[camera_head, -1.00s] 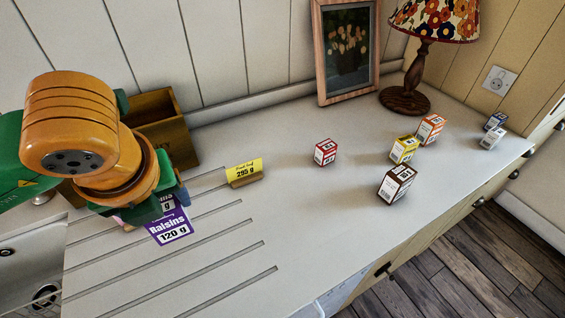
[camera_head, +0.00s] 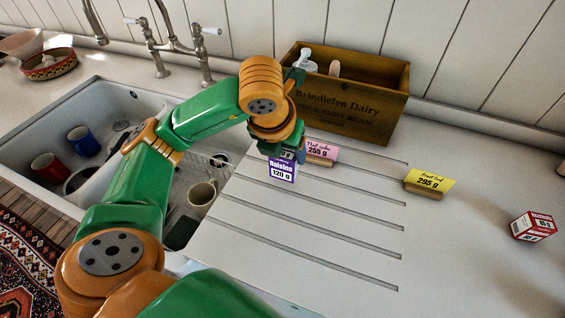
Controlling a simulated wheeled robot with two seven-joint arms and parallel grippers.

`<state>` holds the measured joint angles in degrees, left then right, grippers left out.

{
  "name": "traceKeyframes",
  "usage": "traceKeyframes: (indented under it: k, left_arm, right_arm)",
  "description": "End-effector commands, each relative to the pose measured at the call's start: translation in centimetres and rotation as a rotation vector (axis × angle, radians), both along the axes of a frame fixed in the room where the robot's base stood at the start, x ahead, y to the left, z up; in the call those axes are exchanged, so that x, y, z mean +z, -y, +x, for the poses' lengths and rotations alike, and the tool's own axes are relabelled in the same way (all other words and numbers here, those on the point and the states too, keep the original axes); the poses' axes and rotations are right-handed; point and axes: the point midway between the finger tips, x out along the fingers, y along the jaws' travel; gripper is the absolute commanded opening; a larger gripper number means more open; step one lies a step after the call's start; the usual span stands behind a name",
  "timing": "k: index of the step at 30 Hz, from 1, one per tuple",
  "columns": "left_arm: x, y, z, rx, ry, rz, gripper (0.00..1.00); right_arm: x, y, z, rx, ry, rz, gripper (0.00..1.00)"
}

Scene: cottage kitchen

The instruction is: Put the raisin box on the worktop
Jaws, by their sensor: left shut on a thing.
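The raisin box (camera_head: 283,171), purple and white with "Raisins 120 g" on its face, hangs upright below my left gripper (camera_head: 281,150). That gripper is shut on the top of the box, and its fingers are partly hidden by the wrist. The box is over the grooved part of the pale worktop (camera_head: 330,240), left of the pink card. I cannot tell whether its base touches the surface. My right gripper is not in view.
A wooden crate (camera_head: 350,118) with bottles stands behind the gripper. A pink card (camera_head: 318,150) and a yellow card (camera_head: 428,181) are in small wooden holders. A red and white box (camera_head: 533,226) is at right. The sink (camera_head: 40,125), with mugs, lies left. The front grooves are clear.

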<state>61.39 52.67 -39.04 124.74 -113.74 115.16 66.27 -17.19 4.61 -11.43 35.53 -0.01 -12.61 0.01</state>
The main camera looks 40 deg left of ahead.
Motion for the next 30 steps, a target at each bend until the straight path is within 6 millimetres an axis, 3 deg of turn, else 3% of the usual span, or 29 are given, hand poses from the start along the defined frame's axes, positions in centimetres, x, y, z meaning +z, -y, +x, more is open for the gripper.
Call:
traceKeyframes:
  k: [3, 9, 20, 21, 23, 24, 30]
  left_arm:
    - [-1.5, -0.9, 0.1, 0.002, -0.003, -0.001, 0.09]
    - [-4.0, -1.1, 0.1, -0.001, -0.005, 0.002, 0.09]
    - [-4.7, -1.0, 0.2, -0.001, 0.000, 0.000, 0.09]
    - [-4.5, -1.0, 0.2, -0.001, -0.001, 0.000, 0.80]
    - [-4.5, -1.0, 0.2, -0.001, -0.001, 0.000, 0.96]
    - [-4.5, -1.0, 0.2, -0.001, -0.001, 0.000, 0.99]
    - [-4.5, -1.0, 0.2, -0.001, -0.001, -0.001, 0.99]
  right_arm:
    - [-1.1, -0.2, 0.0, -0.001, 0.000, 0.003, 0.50]
    - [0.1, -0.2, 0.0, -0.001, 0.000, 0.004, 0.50]
    - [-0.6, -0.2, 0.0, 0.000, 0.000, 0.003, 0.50]
    - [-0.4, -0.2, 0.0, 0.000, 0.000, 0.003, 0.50]
    - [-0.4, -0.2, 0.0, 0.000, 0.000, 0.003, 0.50]
    - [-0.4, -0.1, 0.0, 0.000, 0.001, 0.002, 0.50]
    - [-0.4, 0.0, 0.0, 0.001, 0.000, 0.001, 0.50]
